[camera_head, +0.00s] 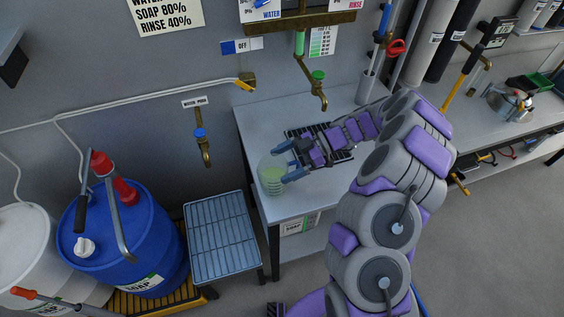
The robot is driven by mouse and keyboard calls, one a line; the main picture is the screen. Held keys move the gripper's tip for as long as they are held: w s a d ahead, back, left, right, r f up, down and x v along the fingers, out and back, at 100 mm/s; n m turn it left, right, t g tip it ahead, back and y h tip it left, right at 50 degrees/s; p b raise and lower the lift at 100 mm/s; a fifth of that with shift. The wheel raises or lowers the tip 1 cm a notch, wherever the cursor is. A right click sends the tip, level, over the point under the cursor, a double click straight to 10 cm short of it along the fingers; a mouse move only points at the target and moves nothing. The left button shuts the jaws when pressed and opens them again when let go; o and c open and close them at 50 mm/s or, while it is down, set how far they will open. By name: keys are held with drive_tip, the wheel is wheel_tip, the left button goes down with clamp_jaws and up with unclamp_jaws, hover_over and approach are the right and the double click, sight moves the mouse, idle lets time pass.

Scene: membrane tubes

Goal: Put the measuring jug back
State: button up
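The measuring jug (270,174) is a clear vessel with pale green contents and markings on its side. It is upright at the left end of the grey table, near the front edge. My gripper (281,164) reaches in from the right, with its two blue-grey fingers spread apart at the jug's right side. The fingertips overlap the jug's outline. I cannot tell whether they press on it or whether its base rests on the table.
A dark drain grate (345,155) lies under my wrist. A brass tap with a green knob (318,87) hangs above the table. A blue slatted stand (222,236) and a blue drum (125,240) are at the left. The table's back left is clear.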

drive_tip(key=shift+d+r, duration=0.1)
drive_tip(key=shift+d, duration=0.85)
drive_tip(key=shift+w+a+r, duration=0.25)
drive_tip(key=shift+a, duration=0.2)
drive_tip(key=f+p+v, duration=0.1)
drive_tip(key=v, duration=1)
drive_tip(key=s+a+r+m+g+h, duration=0.1)
drive_tip(key=s+a+r+m+h, duration=0.3)
drive_tip(key=s+r, duration=0.45)
drive_tip(key=s+a+r+m+g+h, duration=0.15)
drive_tip(key=s+a+r+m, duration=0.25)
drive_tip(key=s+a+r, duration=0.4)
drive_tip(key=s+d+f+m+t+h, duration=0.2)
drive_tip(key=s+d+m, duration=0.4)
drive_tip(key=s, duration=0.4)
drive_tip(key=s+d+f+m+t+h, duration=0.2)
drive_tip(key=s+d+m+h, duration=0.3)
drive_tip(key=s, duration=0.5)
drive_tip(key=d+m, duration=0.2)
drive_tip(key=d, duration=0.1)
drive_tip(key=shift+s, duration=0.15)
